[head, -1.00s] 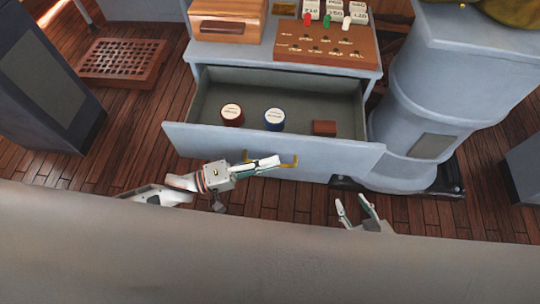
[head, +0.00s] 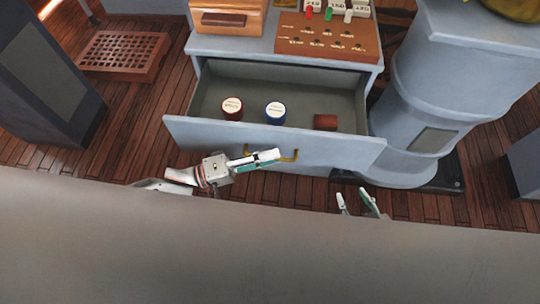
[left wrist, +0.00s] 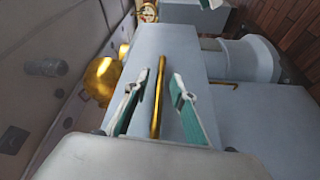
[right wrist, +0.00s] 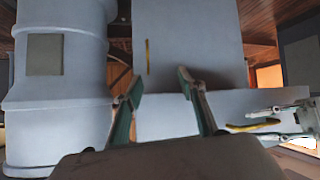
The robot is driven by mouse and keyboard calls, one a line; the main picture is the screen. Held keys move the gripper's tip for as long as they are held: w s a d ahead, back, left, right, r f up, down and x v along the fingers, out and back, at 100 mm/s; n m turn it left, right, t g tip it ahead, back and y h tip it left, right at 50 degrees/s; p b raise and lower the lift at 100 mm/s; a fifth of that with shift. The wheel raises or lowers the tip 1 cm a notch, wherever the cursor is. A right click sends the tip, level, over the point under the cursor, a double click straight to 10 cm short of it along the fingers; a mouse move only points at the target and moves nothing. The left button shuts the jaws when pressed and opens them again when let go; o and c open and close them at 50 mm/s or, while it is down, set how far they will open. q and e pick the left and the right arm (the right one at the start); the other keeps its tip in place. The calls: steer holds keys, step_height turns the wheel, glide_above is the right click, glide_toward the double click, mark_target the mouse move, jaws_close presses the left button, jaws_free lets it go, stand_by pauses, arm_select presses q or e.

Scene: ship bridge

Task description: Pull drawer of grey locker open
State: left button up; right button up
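The grey locker (head: 282,52) stands ahead, its upper drawer (head: 190,130) pulled well out and its inside showing. A brass handle (head: 288,156) is on the drawer front. My left gripper (head: 262,158) is at the handle with its fingers apart. In the left wrist view the handle (left wrist: 157,95) runs between the two spread fingers, with gaps on both sides. My right gripper (head: 358,200) is open and empty, low in front of the locker, right of the handle. In the right wrist view its fingers are apart with nothing between them.
A wooden box (head: 228,18) and a switch panel (head: 327,38) sit on top. A grey pedestal (head: 420,110) stands close right. A wooden grating (head: 124,54) lies at left.

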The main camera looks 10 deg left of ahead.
arm_select(q)
steer(key=v, duration=1.1)
steer(key=shift+a, duration=0.3)
steer(key=shift+s, duration=0.1)
